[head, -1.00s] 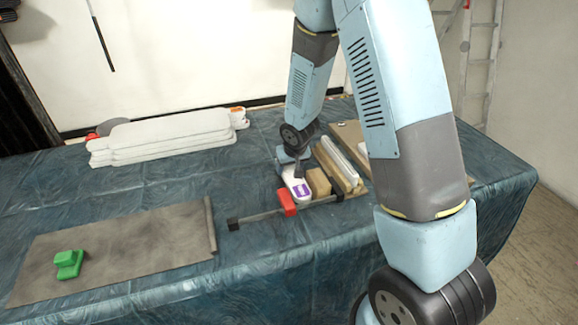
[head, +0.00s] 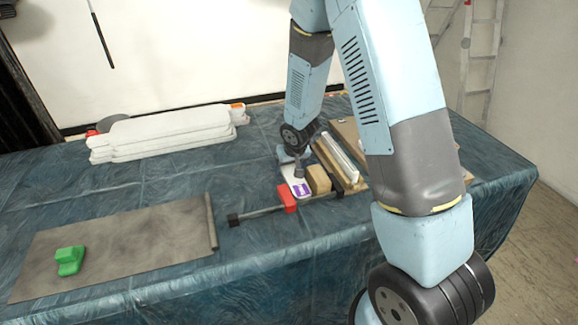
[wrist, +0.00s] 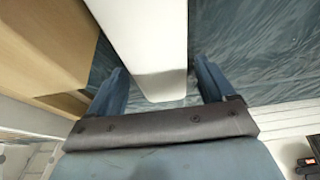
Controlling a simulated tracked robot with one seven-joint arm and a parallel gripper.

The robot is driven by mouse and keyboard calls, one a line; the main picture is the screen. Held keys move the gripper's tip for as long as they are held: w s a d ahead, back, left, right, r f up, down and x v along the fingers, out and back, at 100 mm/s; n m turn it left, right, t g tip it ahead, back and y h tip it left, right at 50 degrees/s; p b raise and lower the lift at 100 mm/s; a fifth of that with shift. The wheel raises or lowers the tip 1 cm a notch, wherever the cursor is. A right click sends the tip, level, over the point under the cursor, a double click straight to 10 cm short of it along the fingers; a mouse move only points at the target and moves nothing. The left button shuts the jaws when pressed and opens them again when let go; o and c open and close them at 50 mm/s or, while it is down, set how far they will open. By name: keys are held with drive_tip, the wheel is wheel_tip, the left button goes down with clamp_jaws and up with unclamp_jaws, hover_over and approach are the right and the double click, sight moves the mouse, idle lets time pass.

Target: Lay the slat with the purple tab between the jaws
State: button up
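The white slat with the purple tab (head: 301,189) lies near the clamp, its tab end toward the front. A white slat end (wrist: 152,50) shows between my fingers in the wrist view; no purple shows there. My gripper (wrist: 160,66) is open, one finger on each side of it, with a narrow gap at the right finger; contact at the left finger cannot be told. In the head view my gripper (head: 299,171) is low over the slat and hides part of it. The clamp has a red jaw (head: 287,199) just in front of the tab end and a dark jaw (head: 338,187) to the right.
A wooden block (head: 318,180) stands right of the tab. Another pale slat (head: 342,158) lies on wood behind it. A stack of white boards (head: 165,133) is at the back left. A green piece (head: 69,261) sits on a grey mat (head: 140,245).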

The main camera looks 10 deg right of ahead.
drive_tip(key=shift+o, duration=0.6)
